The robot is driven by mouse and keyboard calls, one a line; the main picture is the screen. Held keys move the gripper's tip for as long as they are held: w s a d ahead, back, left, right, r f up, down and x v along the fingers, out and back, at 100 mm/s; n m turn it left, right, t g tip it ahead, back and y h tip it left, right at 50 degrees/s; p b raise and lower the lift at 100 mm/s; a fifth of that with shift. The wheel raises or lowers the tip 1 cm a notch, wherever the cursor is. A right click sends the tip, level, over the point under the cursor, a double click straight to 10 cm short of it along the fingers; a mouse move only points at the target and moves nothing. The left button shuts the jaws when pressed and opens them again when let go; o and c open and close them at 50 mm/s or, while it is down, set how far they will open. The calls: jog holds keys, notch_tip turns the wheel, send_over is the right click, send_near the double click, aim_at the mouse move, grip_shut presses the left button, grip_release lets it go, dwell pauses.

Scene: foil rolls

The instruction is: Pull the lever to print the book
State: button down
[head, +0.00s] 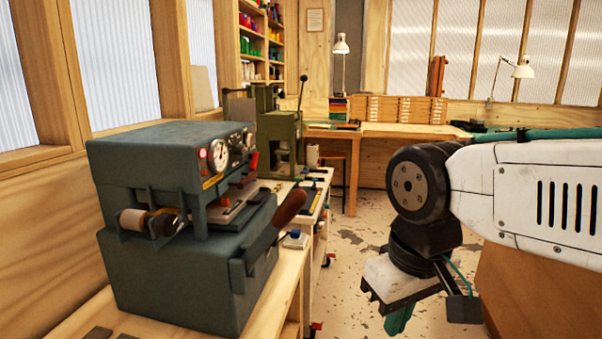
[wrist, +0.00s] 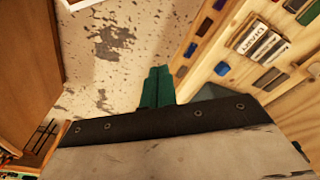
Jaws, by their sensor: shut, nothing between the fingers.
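A dark green-grey press machine (head: 165,160) stands on a wooden bench at the left in the head view. A lever with a brown wooden handle (head: 289,208) sticks up and out from its right side. A foil roll (head: 135,219) is mounted at its front left. My gripper (head: 398,320) hangs at the lower right, pointing down, well apart from the lever and to its right. Its green fingers (wrist: 157,88) are together with nothing between them in the wrist view. The lever cannot be made out in the wrist view.
The wooden bench (head: 287,296) runs along the left. Another green machine (head: 279,128) stands farther back. A long table (head: 400,130) lines the far wall. Open speckled floor (head: 358,262) lies between bench and arm. A brown wooden surface (head: 545,290) is at right, near my arm.

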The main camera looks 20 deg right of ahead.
jog(key=w+a+r+n, duration=0.2)
jog(key=w+r+n, duration=0.3)
jog(key=w+r, duration=0.75)
notch_tip(320, 180, up, 12)
jog(key=n+t+y, duration=0.1)
jog(key=n+y, duration=0.1)
jog(key=n, duration=0.5)
send_over(294, 191)
jog(key=s, duration=0.1)
jog(key=shift+s+a+r, duration=0.15)
jog(key=shift+s+a, duration=0.05)
jog(key=shift+a, duration=0.15)
jog(key=x, duration=0.4)
jog(key=d+x, duration=0.1)
jog(key=x, duration=0.3)
jog(key=d+x, duration=0.1)
jog(key=x, duration=0.2)
jog(key=shift+s+f, duration=0.35)
jog(key=shift+f, duration=0.3)
jog(key=shift+s+d+f, duration=0.1)
jog(key=shift+d+f, duration=0.15)
jog(key=shift+f, duration=0.35)
